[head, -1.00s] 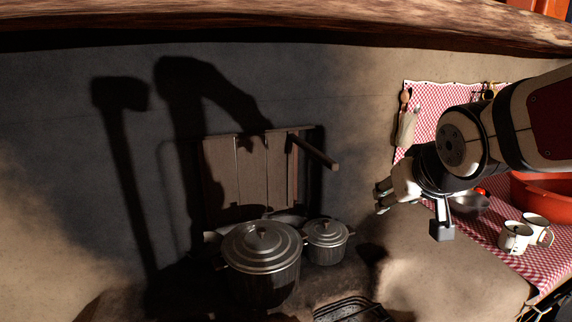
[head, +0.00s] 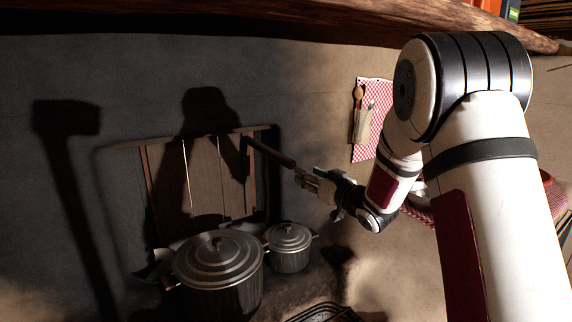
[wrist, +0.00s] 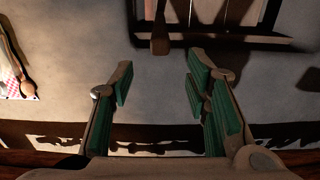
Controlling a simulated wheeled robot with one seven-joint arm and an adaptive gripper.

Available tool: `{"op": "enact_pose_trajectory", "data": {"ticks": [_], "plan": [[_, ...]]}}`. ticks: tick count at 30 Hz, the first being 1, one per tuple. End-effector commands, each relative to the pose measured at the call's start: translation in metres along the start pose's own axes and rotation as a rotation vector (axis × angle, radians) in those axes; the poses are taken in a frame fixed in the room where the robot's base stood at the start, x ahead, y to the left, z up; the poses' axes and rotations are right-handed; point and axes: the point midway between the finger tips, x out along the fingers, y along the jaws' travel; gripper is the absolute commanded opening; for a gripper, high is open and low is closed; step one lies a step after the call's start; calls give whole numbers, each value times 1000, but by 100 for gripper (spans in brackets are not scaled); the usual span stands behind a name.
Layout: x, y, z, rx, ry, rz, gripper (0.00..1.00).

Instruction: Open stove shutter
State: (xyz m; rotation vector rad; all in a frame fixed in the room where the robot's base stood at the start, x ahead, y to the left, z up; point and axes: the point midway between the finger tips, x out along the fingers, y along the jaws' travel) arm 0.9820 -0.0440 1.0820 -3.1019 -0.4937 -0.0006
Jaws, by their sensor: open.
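The stove shutter (head: 204,178) is a brown wooden plank panel in a frame on the dark wall above the pots. A wooden handle bar (head: 270,152) juts out from its upper right side. My gripper (head: 304,180) is just right of the handle's outer end, pointing toward the shutter. In the wrist view, my gripper (wrist: 158,75) has its green-padded fingers spread apart with nothing between them. The handle (wrist: 160,38) shows beyond the fingertips, roughly in line with the gap. Part of the shutter frame (wrist: 235,42) shows at the top right.
A large lidded pot (head: 218,262) and a smaller lidded pot (head: 289,246) stand on the hearth below the shutter. A grate (head: 322,312) lies at the front. A checked cloth with utensils (head: 370,120) hangs on the wall at right.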

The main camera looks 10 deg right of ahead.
Motion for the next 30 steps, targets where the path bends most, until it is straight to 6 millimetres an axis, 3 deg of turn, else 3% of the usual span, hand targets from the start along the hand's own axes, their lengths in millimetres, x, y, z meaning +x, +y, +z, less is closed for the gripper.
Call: {"op": "enact_pose_trajectory", "data": {"ticks": [5, 18, 24, 30], "plan": [[23, -1, 0, -1, 1, -2, 43], [107, -1, 0, -2, 1, -1, 43], [128, 0, 0, -2, -1, 1, 43], [134, 0, -1, 0, 0, 2, 43]]}}
